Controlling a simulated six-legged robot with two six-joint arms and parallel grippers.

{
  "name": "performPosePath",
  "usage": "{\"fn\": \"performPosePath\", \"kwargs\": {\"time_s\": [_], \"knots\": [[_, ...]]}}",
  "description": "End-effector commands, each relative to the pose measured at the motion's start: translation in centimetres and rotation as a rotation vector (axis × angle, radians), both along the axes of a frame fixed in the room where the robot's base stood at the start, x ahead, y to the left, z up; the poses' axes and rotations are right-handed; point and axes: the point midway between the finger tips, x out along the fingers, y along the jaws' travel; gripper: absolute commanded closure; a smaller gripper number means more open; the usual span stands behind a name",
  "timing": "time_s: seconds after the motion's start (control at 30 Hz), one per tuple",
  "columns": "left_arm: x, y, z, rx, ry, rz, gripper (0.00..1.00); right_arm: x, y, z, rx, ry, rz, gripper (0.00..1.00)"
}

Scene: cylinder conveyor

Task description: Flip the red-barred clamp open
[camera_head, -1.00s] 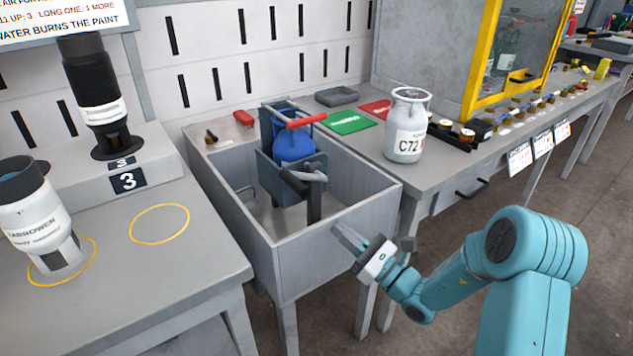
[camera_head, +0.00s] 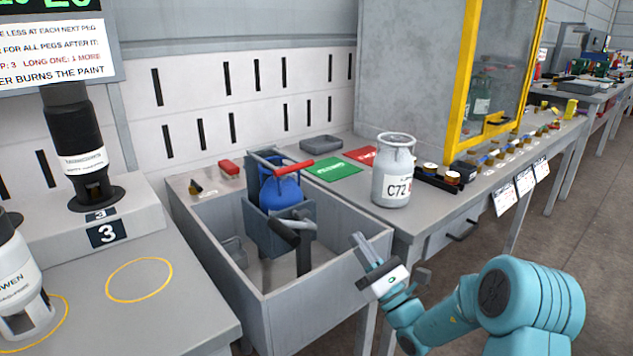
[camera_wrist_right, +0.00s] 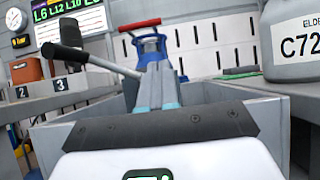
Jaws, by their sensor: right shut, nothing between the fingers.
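The clamp's red bar (camera_head: 293,168) lies across the top of a blue cylinder (camera_head: 281,190). The cylinder stands upright in a grey holder inside an open grey tub (camera_head: 318,297). In the right wrist view the red bar (camera_wrist_right: 140,25) and the blue cylinder (camera_wrist_right: 150,45) show just beyond my fingertips. My right gripper (camera_head: 362,245) is shut and empty near the tub's right corner, apart from the red bar. In its wrist view the closed fingers (camera_wrist_right: 159,82) point toward the cylinder and hide its lower part. My left gripper is not in view.
A black-handled lever (camera_head: 290,233) stands in front of the holder; its black handle also shows in the wrist view (camera_wrist_right: 71,34). A grey C72 canister (camera_head: 393,172) is on the bench to the right. Green (camera_head: 333,169) and red cards lie behind it.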

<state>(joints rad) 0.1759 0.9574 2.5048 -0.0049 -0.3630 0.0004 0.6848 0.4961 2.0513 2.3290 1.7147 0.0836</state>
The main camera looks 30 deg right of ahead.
Motion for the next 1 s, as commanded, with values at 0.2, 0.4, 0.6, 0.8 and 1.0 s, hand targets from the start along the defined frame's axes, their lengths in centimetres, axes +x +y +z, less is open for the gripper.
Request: {"fn": "performPosePath", "kwargs": {"time_s": [0.2,0.4,0.6,0.8,1.0], "knots": [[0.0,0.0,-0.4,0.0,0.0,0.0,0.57,4.1,0.5,2.7,-0.002,-0.004,0.003,1.0],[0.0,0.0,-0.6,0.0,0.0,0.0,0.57,7.9,0.9,5.2,-0.001,-0.004,0.004,1.0],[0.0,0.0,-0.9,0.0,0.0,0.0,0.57,11.4,1.1,7.5,-0.001,-0.003,0.002,1.0],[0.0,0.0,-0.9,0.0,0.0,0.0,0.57,13.7,1.2,9.0,0.0,-0.001,0.001,1.0],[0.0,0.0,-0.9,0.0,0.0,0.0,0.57,14.5,1.3,9.6,0.001,-0.001,0.001,1.0]]}}
